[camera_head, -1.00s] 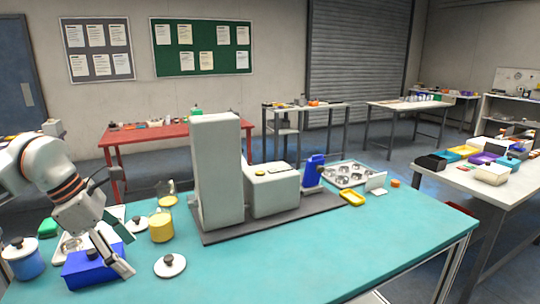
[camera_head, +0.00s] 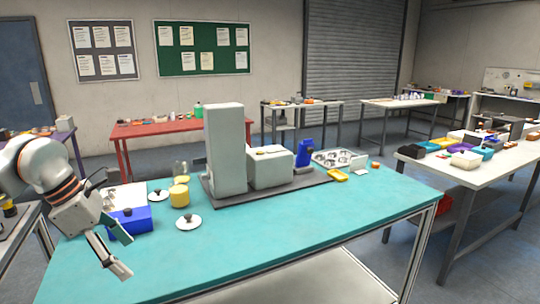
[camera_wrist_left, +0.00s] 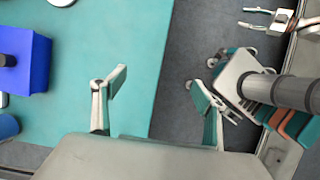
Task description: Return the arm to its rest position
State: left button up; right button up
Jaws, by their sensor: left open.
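My left gripper (camera_head: 117,250) is at the left front of the teal table in the head view. Its fingers are apart with nothing between them. The left wrist view also shows the open left gripper (camera_wrist_left: 160,90), over the table edge and floor. A blue box (camera_head: 138,224) with a dark knob stands on the table just beyond the fingers, apart from them in the wrist view (camera_wrist_left: 38,62). A pronged part, apparently my right gripper (camera_wrist_left: 268,18), shows small at the wrist view's top right; its jaw state is unclear.
The teal table (camera_head: 300,225) has wide bare room at its front. A tall grey machine (camera_head: 226,150) stands mid-table. A yellow jar (camera_head: 180,193) and a white lid (camera_head: 187,224) stand near the blue box. A white table (camera_head: 480,178) is at the right.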

pick_arm(q)
jog(key=s+d+f+n+t+h, duration=0.15)
jog(key=d+n+h, duration=0.3)
jog(key=d, duration=0.55)
jog(key=s+d+f+n+h, duration=0.1)
jog(key=s+d+n+h, duration=0.2)
jog(key=d+h, duration=0.5)
jog(key=s+d+f+n+t+h, duration=0.1)
jog(key=s+d+n+h, duration=0.2)
jog(key=d, duration=0.9)
jog(key=w+a+f+n+t+y, duration=0.1)
jog(key=a+f+n+t+y, duration=0.5)
jog(key=f+n, duration=0.5)
jog(key=w+a+f+n+t+y, duration=0.1)
jog(key=a+f+n+t+y, duration=0.5)
jog(key=n, duration=0.8)
jog(key=s+a+f+n+g+y, duration=0.2)
jog(key=s+a+f+n, duration=0.1)
jog(key=s+f, duration=0.4)
jog(key=s+a+f+n+g+y, duration=0.3)
jog(key=s+f+n, duration=0.3)
jog(key=f, duration=0.6)
jog(key=shift+s+g, duration=0.35)
jog(key=shift+s, duration=0.45)
